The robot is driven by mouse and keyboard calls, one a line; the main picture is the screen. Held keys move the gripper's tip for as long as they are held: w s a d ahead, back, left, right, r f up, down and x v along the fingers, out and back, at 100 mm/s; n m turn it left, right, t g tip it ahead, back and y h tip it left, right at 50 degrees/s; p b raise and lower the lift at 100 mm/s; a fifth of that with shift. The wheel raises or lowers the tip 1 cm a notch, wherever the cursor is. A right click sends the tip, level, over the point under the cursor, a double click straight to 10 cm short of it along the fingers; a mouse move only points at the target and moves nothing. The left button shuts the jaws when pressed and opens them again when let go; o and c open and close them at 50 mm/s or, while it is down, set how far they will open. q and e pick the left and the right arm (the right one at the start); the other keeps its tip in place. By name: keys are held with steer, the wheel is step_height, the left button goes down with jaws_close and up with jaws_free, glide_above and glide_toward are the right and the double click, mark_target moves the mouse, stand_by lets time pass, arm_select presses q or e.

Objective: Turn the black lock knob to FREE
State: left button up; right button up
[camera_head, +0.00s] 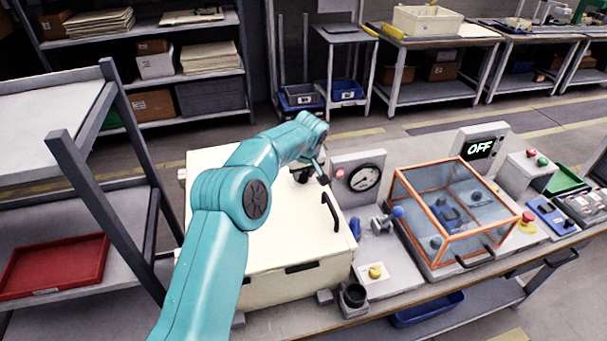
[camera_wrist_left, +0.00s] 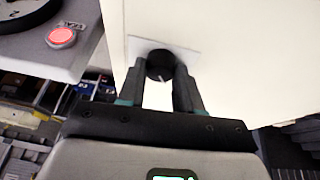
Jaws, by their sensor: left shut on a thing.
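The black lock knob (camera_wrist_left: 159,64) shows in the left wrist view on a white plate (camera_wrist_left: 140,45) on the cream box (camera_wrist_left: 230,45). It has a small pale mark on its near face. The two dark fingers of my left gripper (camera_wrist_left: 160,74) are on either side of the knob and shut on it. In the head view my left gripper (camera_head: 306,173) is at the far right part of the cream box (camera_head: 275,240), and I cannot make out the knob there. No FREE label is readable. My right gripper is not in view.
A panel with a round gauge (camera_head: 364,177) and a red button (camera_wrist_left: 61,37) stands close beside the gripper. An orange-framed clear case (camera_head: 450,205), a display reading OFF (camera_head: 480,148) and a yellow button (camera_head: 375,272) are to the right. A black handle (camera_head: 331,211) sits on the box.

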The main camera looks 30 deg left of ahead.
arm_select(q)
steer(key=shift+a+f+m+t+b, duration=0.1)
steer(key=shift+a+m+t+b, duration=0.15)
steer(key=shift+m, duration=0.65)
steer(key=m+h, duration=0.1)
steer(key=m, duration=0.1)
steer(key=shift+m+t, duration=0.25)
steer(key=shift+m, duration=0.05)
steer(key=m+h, duration=0.1)
steer(key=m, duration=0.1)
steer(key=m+p, duration=0.1)
steer(key=shift+a+r+m+h, duration=0.1)
steer(key=shift+r+m+h, duration=0.1)
steer(key=shift+m+h, duration=0.2)
steer(key=m+h+p, duration=0.1)
steer(key=m, duration=0.2)
steer(key=shift+a+m+p, duration=0.1)
steer(key=shift+m+p, duration=0.2)
steer(key=shift+p, duration=0.05)
steer(key=shift+w+f+m+h, duration=0.1)
steer(key=shift+m+h, duration=0.6)
steer(key=shift+m, duration=0.4)
steer(key=shift+m+h+p, duration=0.3)
steer(key=shift+m, duration=0.6)
steer(key=shift+f+m, duration=0.1)
steer(key=shift+m, duration=0.2)
